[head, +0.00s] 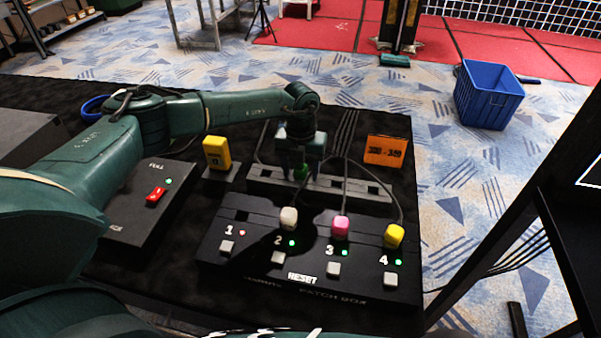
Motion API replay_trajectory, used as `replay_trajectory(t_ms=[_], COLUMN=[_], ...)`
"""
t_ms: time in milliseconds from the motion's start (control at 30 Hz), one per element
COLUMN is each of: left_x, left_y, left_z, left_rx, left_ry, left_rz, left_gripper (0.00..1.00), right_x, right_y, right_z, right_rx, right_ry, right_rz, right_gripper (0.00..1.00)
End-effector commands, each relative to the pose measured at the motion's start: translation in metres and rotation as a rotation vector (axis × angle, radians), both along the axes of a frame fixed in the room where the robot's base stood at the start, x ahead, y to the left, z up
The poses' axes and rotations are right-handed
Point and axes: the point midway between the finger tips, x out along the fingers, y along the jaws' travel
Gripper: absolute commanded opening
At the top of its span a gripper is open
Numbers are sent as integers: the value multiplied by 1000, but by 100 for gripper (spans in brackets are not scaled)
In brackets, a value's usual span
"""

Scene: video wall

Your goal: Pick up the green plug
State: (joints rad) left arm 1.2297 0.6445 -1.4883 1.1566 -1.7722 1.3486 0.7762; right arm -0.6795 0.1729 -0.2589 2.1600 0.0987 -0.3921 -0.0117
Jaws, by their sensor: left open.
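The green plug (300,173) shows as a small green patch at the grey slotted holder (345,188), behind the patch box. My left gripper (299,163) points down right over it, its jaws open around or just above the plug; I cannot tell which. Most of the plug is hidden by the gripper. The black patch box (310,277) carries a white plug (289,217), a pink plug (340,227) and a yellow plug (394,235), with cables running back. Its light 1 is red; lights 2, 3 and 4 are green. My right gripper is not in view.
A yellow device (216,152) stands left of the holder, and an orange display (385,151) stands right of it. A black box with a red switch (156,196) lies at the left. A blue bin (487,95) stands on the carpet. Cables arch close to my gripper.

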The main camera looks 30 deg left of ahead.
Motion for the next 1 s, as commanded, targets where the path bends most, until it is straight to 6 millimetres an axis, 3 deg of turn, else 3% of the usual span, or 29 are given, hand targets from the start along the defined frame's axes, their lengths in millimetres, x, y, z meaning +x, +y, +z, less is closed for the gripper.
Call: replay_trajectory(t_ms=[133,700,1000], left_x=[0,0,1], left_y=[0,0,0], left_z=[0,1,6], left_rx=[0,0,-1], left_ry=[0,0,-1], left_rz=[0,1,1], left_gripper=[55,8,7], right_x=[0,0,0], right_y=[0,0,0], right_z=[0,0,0], right_rx=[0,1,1], right_ry=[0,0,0], right_rz=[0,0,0], right_gripper=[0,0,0])
